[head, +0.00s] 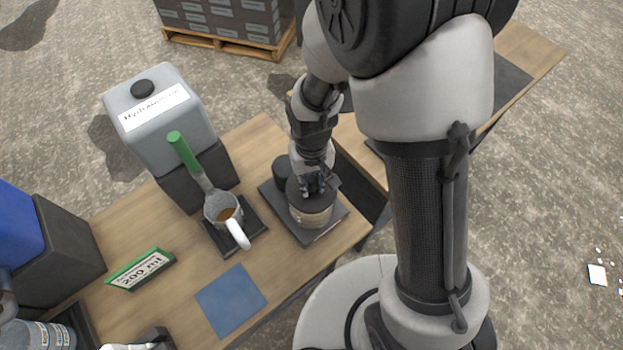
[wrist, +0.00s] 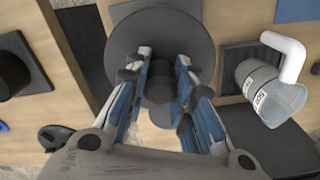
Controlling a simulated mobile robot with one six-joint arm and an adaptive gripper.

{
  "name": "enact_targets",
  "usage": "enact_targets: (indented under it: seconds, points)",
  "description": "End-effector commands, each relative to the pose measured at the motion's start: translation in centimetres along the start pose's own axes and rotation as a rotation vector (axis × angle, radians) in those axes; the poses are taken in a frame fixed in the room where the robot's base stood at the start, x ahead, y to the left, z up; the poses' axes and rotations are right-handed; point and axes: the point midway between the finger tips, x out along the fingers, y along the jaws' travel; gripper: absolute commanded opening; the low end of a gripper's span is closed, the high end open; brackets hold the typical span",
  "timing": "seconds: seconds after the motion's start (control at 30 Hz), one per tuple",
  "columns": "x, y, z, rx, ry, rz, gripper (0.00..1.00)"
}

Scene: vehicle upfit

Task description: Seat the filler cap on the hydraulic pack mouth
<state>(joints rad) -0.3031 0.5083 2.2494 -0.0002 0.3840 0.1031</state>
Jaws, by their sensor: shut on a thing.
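The filler cap looks like a wide dark grey disc (wrist: 200,38) with a knob (wrist: 159,88) at its middle, in the wrist view. My gripper (wrist: 160,80) is shut on this knob, with blue-padded fingers on both sides. In the head view my gripper (head: 313,184) points down at the dark cap on top of a beige round body (head: 313,217), which seems to be the hydraulic pack. The cap hides the mouth. I cannot tell whether the cap rests fully on it or sits slightly above.
The pack stands on a dark plate (head: 328,232) near the table's right edge. A dark cylinder (head: 281,172) is close behind. To the left are a measuring jug (head: 222,209) with a white handle, a grey hydraulic oil container (head: 160,125), a blue mat (head: 231,301) and a 200 ml sign (head: 141,269).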

Motion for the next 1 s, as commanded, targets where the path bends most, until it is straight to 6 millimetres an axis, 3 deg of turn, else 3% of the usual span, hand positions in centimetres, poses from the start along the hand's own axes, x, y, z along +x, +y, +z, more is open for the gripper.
enact_targets:
  seconds: [1.0]
  points:
    - [1.6,0.0,0.0,0.000,0.000,0.000,0.00]
